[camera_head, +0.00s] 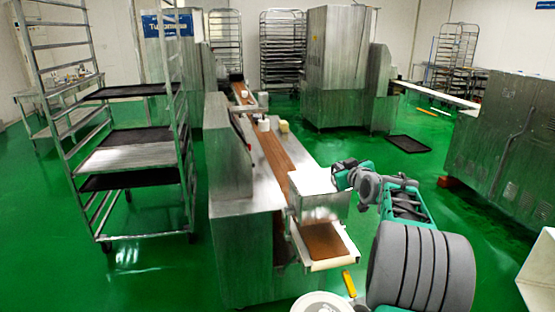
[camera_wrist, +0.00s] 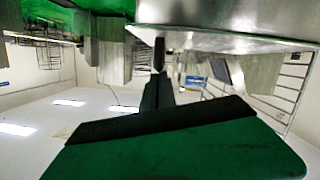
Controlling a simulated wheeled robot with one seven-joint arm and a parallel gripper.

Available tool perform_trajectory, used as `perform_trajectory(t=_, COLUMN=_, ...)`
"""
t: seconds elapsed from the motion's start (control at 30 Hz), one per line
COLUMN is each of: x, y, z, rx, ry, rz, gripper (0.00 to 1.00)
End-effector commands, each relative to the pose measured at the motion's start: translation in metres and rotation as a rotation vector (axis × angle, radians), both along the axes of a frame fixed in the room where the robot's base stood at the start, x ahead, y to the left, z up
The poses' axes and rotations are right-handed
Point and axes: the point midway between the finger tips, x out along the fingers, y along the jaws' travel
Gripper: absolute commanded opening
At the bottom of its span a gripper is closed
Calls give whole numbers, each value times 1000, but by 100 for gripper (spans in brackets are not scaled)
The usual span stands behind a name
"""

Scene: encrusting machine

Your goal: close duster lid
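The duster is a metal box (camera_head: 322,208) over the front end of the conveyor in the head view. Its pale, flat lid (camera_head: 312,181) appears to lie level across the top; I cannot tell whether it is fully seated. My gripper (camera_head: 341,176) is at the right edge of the lid, close to it or touching. In the inverted wrist view, the duster's metal side (camera_wrist: 240,13) fills the upper right, with a bright lid edge (camera_wrist: 225,40) below. My dark gripper fingers (camera_wrist: 159,55) overlap edge-on beside this edge, so their opening is hidden.
The brown conveyor belt (camera_head: 275,150) runs back from the duster, with a white cup (camera_head: 263,124) and a yellowish block (camera_head: 284,127) beside it. A tray rack (camera_head: 130,157) stands left. A metal cabinet (camera_head: 510,145) stands right.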

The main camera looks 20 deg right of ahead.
Motion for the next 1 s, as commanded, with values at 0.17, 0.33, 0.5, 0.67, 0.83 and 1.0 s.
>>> perform_trajectory(t=0.17, x=2, y=9, z=35, rx=-5, ry=-3, rz=5, gripper=0)
perform_trajectory(t=0.33, x=-38, y=17, z=47, rx=-4, ry=-5, rz=2, gripper=0)
perform_trajectory(t=0.5, x=-76, y=25, z=57, rx=-4, ry=-5, rz=4, gripper=0)
perform_trajectory(t=0.67, x=-92, y=28, z=62, rx=-3, ry=-5, rz=5, gripper=0)
perform_trajectory(t=0.83, x=-91, y=48, z=61, rx=18, ry=30, rz=21, gripper=0)
perform_trajectory(t=1.0, x=-102, y=156, z=34, rx=143, ry=259, rz=83, gripper=0)
